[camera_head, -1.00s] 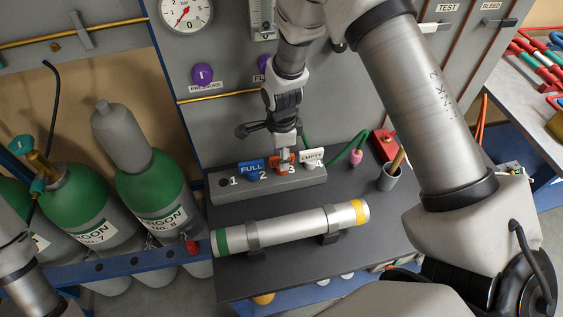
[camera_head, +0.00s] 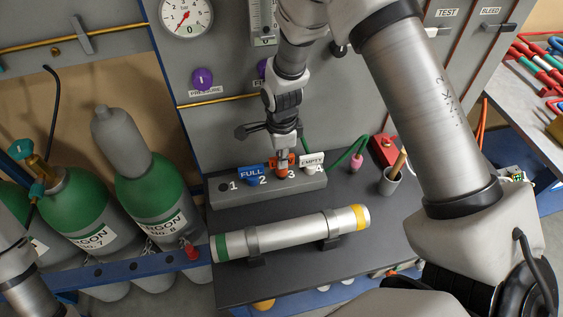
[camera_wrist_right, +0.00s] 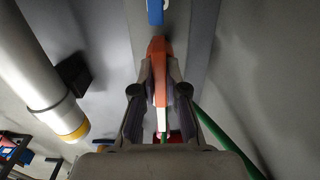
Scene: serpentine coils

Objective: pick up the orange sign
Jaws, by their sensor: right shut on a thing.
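The orange sign (camera_head: 281,170) is at the slot marked 3 of the grey numbered block (camera_head: 300,188), between the blue FULL sign (camera_head: 250,173) and the white EMPTY sign (camera_head: 311,160). My right gripper (camera_head: 282,160) points down from above and is shut on the orange sign, hiding part of it. In the right wrist view the orange sign (camera_wrist_right: 158,62) sits between the two fingers of my right gripper (camera_wrist_right: 160,80). The blue sign (camera_wrist_right: 155,12) shows just beyond it. I cannot tell whether its foot is clear of the block. My left gripper is out of view.
A metal cylinder (camera_head: 290,232) with green and yellow bands lies in front of the block on the dark bench (camera_head: 385,230). A grey cup (camera_head: 390,182) and a red box (camera_head: 384,150) stand right. Green gas bottles (camera_head: 150,190) stand left. The gauge panel (camera_head: 225,130) rises behind.

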